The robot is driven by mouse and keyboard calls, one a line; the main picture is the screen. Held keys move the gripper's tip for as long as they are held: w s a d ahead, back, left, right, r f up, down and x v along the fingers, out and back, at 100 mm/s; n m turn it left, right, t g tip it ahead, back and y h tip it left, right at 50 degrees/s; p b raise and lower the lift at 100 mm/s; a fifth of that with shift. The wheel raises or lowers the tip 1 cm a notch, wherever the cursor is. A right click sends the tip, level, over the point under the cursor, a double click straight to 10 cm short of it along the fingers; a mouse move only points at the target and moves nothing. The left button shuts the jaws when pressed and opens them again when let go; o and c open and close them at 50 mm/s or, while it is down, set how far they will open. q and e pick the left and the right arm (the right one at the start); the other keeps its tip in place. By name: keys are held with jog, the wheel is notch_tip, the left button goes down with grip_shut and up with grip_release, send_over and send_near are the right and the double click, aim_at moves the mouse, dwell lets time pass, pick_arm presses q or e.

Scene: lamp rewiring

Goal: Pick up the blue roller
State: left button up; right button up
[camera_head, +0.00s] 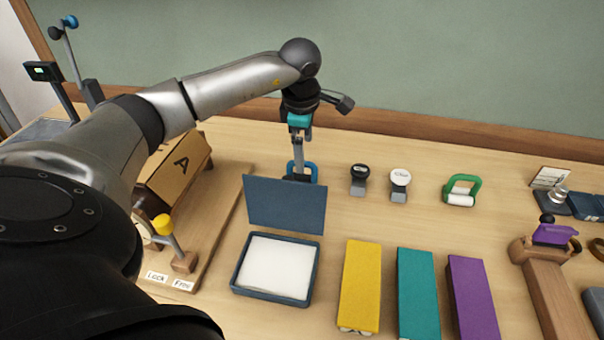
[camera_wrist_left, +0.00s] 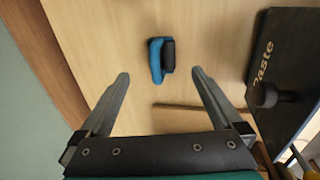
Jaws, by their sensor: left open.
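The blue roller (camera_head: 312,170) lies on the table behind the raised lid of the paste tray, partly hidden by my gripper in the head view. In the left wrist view the roller (camera_wrist_left: 156,62) shows whole, with a blue handle and a dark drum. My left gripper (camera_head: 298,158) points down above it and is open and empty. In the left wrist view the gripper's fingertips (camera_wrist_left: 160,75) are apart, with the roller between and slightly beyond them. I cannot tell the exact height gap. My right gripper is not in view.
The raised dark lid (camera_head: 285,205) of the paste tray (camera_head: 238,279) stands close in front; it reads "Paste" in the wrist view (camera_wrist_left: 290,60). Black (camera_head: 358,180) and white (camera_head: 400,183) knobbed tools and a green roller (camera_head: 461,189) are to the right. A wooden board (camera_head: 215,235) is left.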

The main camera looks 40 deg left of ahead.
pick_arm(q)
send_over(306, 179)
jog(key=s, duration=0.1)
jog(key=f, duration=0.5)
jog(key=shift+d, duration=0.25)
jog(key=f, duration=0.4)
jog(key=shift+w+a+f+b, duration=0.15)
jog(key=shift+w+f+b, duration=0.05)
jog(key=shift+f+b, duration=0.2)
jog(key=shift+w+f, duration=0.1)
jog(key=shift+f, duration=0.1)
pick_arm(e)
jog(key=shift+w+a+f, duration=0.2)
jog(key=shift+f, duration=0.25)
pick_arm(q)
jog(key=shift+c, duration=0.2)
jog(key=shift+r, duration=0.1)
jog(key=c, duration=1.5)
jog(key=shift+o, duration=0.2)
notch_tip(306, 179, up, 20)
jog(key=p, duration=0.2)
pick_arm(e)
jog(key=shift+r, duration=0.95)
